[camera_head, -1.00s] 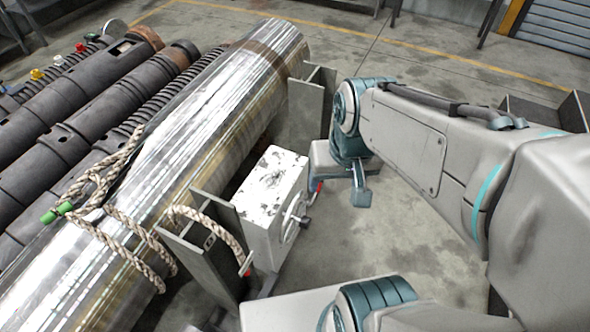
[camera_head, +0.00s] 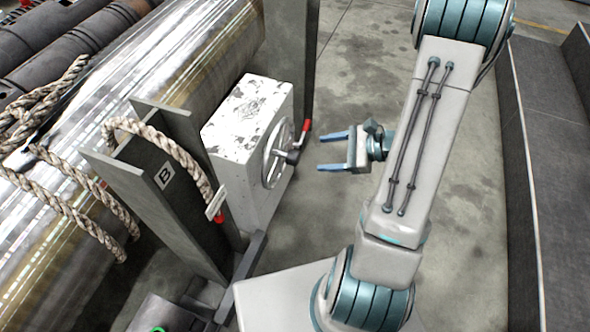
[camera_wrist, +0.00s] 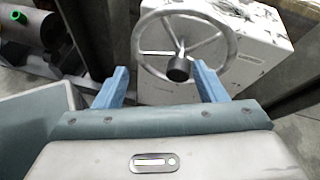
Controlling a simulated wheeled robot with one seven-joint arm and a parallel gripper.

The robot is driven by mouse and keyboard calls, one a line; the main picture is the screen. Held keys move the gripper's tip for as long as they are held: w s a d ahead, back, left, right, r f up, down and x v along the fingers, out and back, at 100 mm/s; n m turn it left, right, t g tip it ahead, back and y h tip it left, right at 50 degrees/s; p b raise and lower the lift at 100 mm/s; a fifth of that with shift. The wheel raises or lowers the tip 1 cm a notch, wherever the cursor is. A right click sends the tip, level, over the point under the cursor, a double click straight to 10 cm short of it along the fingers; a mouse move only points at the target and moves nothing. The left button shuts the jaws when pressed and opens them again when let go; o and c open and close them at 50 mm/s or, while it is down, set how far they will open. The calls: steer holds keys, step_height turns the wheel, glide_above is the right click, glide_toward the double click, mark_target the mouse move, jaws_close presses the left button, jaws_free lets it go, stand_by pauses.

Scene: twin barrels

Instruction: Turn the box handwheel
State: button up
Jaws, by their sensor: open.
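The white box (camera_head: 238,125), with worn dark patches on its top, stands beside the large metal cylinder. Its metal handwheel (camera_head: 271,160) is on the box's right face, with a dark hub and a red-tipped handle (camera_head: 306,126). My gripper (camera_head: 322,152) is open and empty, to the right of the handwheel and apart from it, its blue fingers pointing left toward it. In the wrist view the handwheel (camera_wrist: 146,66) lies ahead, its dark hub between the blue fingers (camera_wrist: 160,80) in the picture. Contact does not show there. The red handle does not show in the wrist view.
Grey steel posts stand on both sides of the box, the nearer marked B (camera_head: 150,165). A rope (camera_head: 160,140) loops over that post. The shiny cylinder (camera_head: 180,50) lies behind. Open concrete floor (camera_head: 345,85) is beyond my gripper; dark grey blocks (camera_head: 545,150) stand at right.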

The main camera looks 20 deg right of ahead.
mark_target(298, 158)
steer(key=d+f+m+t+b, duration=0.2)
steer(key=d+f+m, duration=0.1)
steer(key=f, duration=0.3)
steer(key=shift+h, duration=0.3)
steer(key=b+x, duration=0.1)
steer(key=x, duration=0.3)
steer(key=b+x, duration=0.1)
steer(key=x, duration=0.4)
steer(key=w+b+x, duration=0.1)
steer(key=b+x, duration=0.1)
steer(key=x, duration=0.3)
steer(key=shift+d+r, duration=0.1)
steer(key=shift+d, duration=0.2)
steer(key=c, duration=1.4)
